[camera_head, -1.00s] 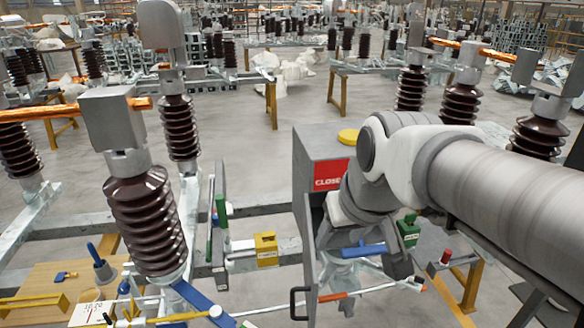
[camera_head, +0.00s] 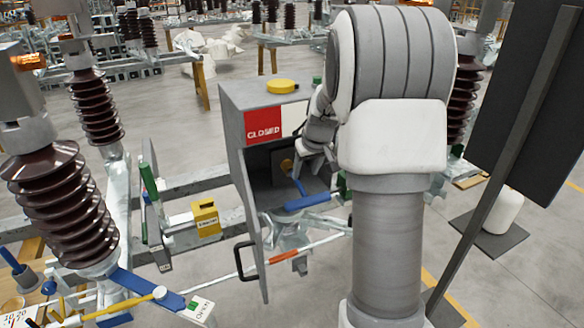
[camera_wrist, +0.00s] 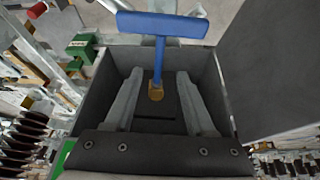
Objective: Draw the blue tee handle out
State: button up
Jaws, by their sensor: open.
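The blue tee handle (camera_head: 306,202) sticks out of the open front of a grey box (camera_head: 238,165). In the wrist view its crossbar (camera_wrist: 161,25) is at the top, and its stem runs down to a brass fitting (camera_wrist: 155,92) inside the box. My gripper (camera_wrist: 159,75) is open, with one grey finger on each side of the fitting and lower stem. I cannot tell how far the fingertips are from them in depth. In the head view my gripper (camera_head: 311,150) is at the box opening, partly hidden behind my arm.
The box has a red CLOSED sign (camera_head: 263,125), a yellow cap (camera_head: 282,87) and an open door with a black handle (camera_head: 245,262). A yellow block (camera_head: 206,217) sits on the frame to the left. A green block (camera_wrist: 82,46) shows beside the box in the wrist view.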

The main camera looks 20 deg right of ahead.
aim_at(301, 187)
jog(key=b+x, duration=0.3)
jog(key=x, duration=0.5)
jog(key=shift+w+d+f, duration=0.1)
jog(key=shift+w+f, duration=0.05)
jog(key=shift+f, duration=0.1)
grip_shut()
jog(key=shift+r, duration=0.1)
dwell(1.4)
jog(key=shift+b, duration=0.3)
jog(key=shift+s+b, duration=0.3)
jog(key=shift+s, duration=0.2)
jog(key=shift+s+b, duration=1.6)
jog(key=shift+s, duration=1.45)
